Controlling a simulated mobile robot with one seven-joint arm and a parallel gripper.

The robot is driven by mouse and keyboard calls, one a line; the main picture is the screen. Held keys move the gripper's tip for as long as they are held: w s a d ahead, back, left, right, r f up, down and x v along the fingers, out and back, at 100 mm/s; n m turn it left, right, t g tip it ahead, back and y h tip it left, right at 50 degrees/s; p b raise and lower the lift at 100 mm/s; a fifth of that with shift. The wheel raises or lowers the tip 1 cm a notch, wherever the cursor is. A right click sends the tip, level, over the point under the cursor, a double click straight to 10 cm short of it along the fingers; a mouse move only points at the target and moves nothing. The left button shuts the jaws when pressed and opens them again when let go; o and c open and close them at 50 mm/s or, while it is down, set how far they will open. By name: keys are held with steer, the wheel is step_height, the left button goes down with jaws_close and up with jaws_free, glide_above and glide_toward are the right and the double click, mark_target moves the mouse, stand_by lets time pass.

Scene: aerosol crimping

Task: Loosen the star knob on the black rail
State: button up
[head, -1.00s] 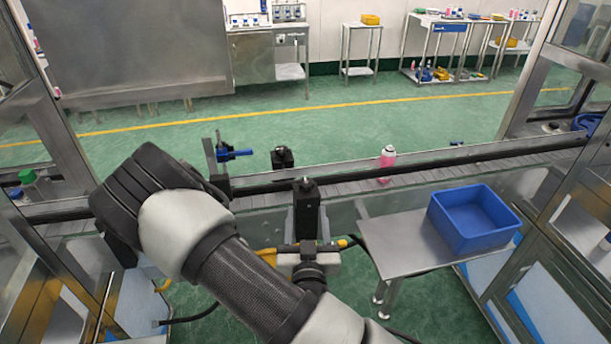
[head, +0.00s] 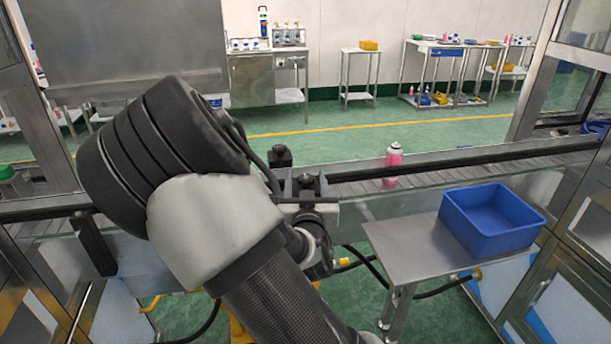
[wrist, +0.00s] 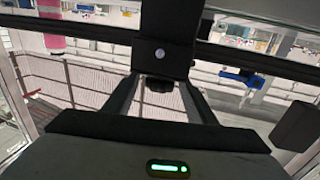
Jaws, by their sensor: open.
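The black rail (head: 440,160) runs across the head view behind the conveyor's near edge; it also crosses the top of the wrist view (wrist: 80,30). A black block with a small round screw (wrist: 165,40) sits at the rail in the wrist view. Below it, a small dark knob (wrist: 158,86), seemingly the star knob, shows between my fingers; its lobes are too dark to make out. My gripper (wrist: 160,79) is open, a finger on each side of the knob. I cannot tell whether they touch it.
A pink can (head: 393,157) stands on the conveyor right of my arm. A blue bin (head: 500,241) sits on a steel side table (head: 410,245). A blue-handled part (wrist: 240,75) lies to the right in the wrist view. Steel frame posts flank the station.

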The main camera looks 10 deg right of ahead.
mark_target(306, 174)
steer(key=shift+w+d, duration=0.25)
steer(key=shift+w, duration=0.9)
steer(key=shift+w+d, duration=0.2)
steer(key=shift+w, duration=0.9)
steer(key=c, duration=1)
